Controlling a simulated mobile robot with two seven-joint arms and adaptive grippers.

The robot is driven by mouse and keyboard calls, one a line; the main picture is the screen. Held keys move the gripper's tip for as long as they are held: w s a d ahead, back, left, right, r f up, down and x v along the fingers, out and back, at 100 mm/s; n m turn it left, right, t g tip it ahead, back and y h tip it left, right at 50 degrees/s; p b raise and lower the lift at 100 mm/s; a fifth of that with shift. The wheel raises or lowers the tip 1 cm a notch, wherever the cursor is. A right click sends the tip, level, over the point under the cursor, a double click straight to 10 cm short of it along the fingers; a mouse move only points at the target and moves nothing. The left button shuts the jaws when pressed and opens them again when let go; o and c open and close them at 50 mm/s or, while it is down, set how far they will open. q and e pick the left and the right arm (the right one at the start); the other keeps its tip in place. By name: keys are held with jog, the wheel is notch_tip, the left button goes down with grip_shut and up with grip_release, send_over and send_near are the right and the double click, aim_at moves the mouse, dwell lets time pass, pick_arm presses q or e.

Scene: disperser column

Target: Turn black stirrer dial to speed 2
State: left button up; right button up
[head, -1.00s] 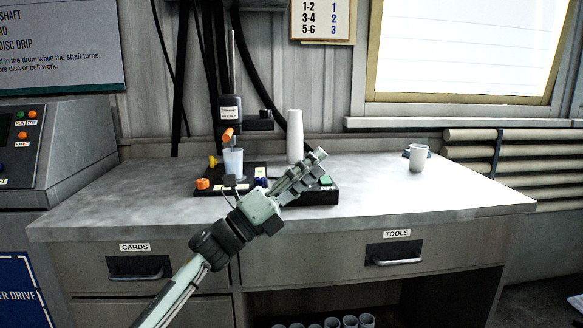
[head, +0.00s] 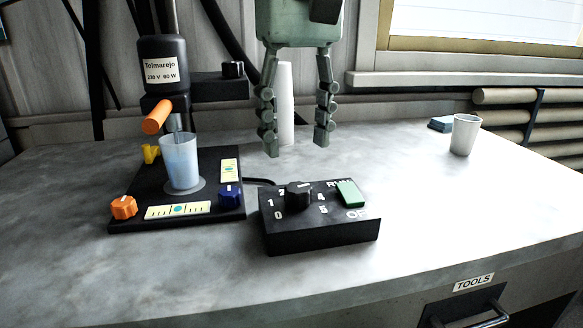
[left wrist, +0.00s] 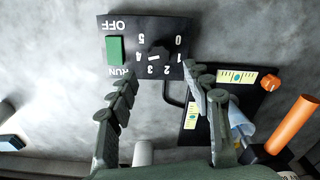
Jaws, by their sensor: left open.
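The black stirrer dial (head: 298,194) sits on top of a black control box (head: 322,236), ringed by the white numbers 0 to 5. In the head view the dial hides the 3. In the left wrist view the dial (left wrist: 158,50) shows a short white mark that seems to lie toward the 4 side, but I cannot read its setting surely. My left gripper (head: 297,148) points down, open and empty, above the dial and apart from it. In the left wrist view its fingers (left wrist: 158,74) spread either side of the dial's numbers. My right gripper is not in view.
A green RUN/OFF switch (head: 350,193) is beside the dial. Left of the box stands the stirrer's black base (head: 125,217) with a cup (head: 181,163), an orange knob (head: 123,207) and a blue knob (head: 230,195). A white cone (head: 286,105) stands behind the gripper. A pale cup (head: 465,134) is far right.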

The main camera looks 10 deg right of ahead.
aim_at(298, 187)
pick_arm(q)
jog(key=f, duration=0.5)
jog(key=shift+s+f, duration=0.2)
jog(key=shift+s, duration=0.05)
jog(key=shift+f, duration=0.8)
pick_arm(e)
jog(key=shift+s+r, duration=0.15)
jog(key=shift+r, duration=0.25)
pick_arm(q)
jog(key=shift+w, duration=0.1)
jog(key=shift+c, duration=0.6)
grip_shut()
